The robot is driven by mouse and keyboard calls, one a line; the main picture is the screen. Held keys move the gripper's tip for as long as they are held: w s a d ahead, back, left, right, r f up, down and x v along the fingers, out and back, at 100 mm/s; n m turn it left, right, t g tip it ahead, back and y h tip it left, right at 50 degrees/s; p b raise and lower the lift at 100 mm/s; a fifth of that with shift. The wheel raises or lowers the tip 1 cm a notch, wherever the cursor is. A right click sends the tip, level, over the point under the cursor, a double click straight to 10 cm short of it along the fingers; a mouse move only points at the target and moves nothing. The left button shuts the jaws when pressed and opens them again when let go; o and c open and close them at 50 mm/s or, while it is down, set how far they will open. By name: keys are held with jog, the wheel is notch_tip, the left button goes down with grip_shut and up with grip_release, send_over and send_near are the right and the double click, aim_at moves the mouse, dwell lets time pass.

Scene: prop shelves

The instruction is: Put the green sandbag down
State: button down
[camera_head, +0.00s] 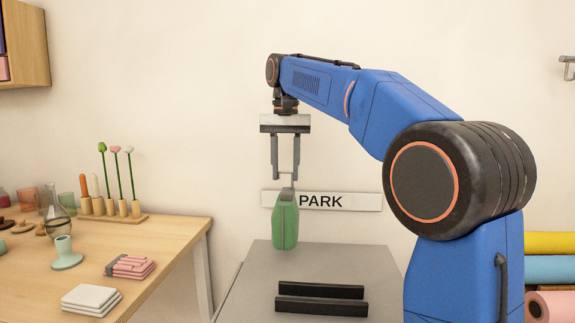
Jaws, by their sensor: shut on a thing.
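The green sandbag (285,226) hangs upright from my gripper (285,179), which is shut on the tab at its top. The bag is in the middle of the head view, in front of the wall sign and over the far part of a grey surface (255,283). Its bottom overlaps the far edge of that surface in the picture. I cannot tell whether it touches the surface or hangs just above it.
Two black bars (322,299) lie on the grey surface near its front. A PARK sign (345,201) is on the wall. A wooden table (165,245) at left holds glassware, wooden holders with flowers, and folded cloths. Coloured rolls (549,270) are at right.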

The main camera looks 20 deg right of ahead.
aim_at(286, 190)
jog(key=shift+f, duration=2.9)
jog(key=c, duration=1.2)
grip_release()
jog(key=shift+f, duration=0.15)
notch_tip(286, 190, up, 12)
jog(key=shift+f, duration=0.1)
jog(key=shift+r, duration=0.2)
jog(key=shift+s, duration=0.15)
